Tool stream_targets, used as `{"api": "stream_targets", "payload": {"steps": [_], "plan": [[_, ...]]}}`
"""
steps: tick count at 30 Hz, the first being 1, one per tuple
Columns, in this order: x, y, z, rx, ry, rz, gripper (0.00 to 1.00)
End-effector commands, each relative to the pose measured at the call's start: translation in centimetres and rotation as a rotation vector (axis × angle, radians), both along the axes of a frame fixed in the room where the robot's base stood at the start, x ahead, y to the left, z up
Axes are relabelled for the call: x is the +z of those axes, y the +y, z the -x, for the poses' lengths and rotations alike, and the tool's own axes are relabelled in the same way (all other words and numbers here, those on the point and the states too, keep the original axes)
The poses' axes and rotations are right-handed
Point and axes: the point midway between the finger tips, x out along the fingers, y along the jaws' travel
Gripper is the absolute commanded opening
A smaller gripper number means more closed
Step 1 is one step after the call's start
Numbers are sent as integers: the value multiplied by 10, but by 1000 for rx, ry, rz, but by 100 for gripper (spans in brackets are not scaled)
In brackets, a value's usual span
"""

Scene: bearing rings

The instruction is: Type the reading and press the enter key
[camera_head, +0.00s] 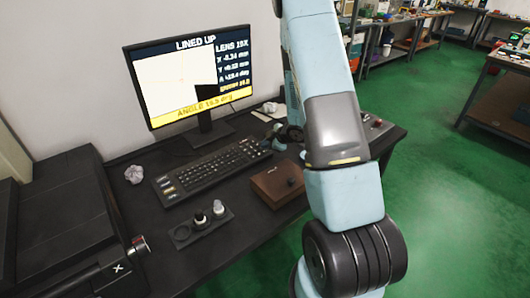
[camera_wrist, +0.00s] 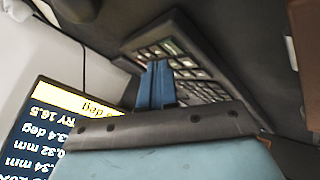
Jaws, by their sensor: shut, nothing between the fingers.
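The black keyboard (camera_head: 205,168) lies on the dark desk below the monitor (camera_head: 190,75). The screen reads LINED UP, a yellow bar shows an angle of about 16.5 deg, and an entry line appears to read 16.5. The screen also shows upside down in the wrist view (camera_wrist: 60,125). My gripper (camera_wrist: 157,68) is shut and empty, its blue fingers pointing at the keyboard (camera_wrist: 205,72) from close by. Whether the tips touch a key cannot be told. In the head view my gripper is largely hidden behind my arm, near the keyboard's right end. The enter key cannot be singled out.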

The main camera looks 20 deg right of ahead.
Motion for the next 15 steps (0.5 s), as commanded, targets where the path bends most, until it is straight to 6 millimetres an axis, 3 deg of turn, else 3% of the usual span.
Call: {"api": "stream_targets", "payload": {"steps": [15], "plan": [[-7,1,1,0,0,0,0]]}}
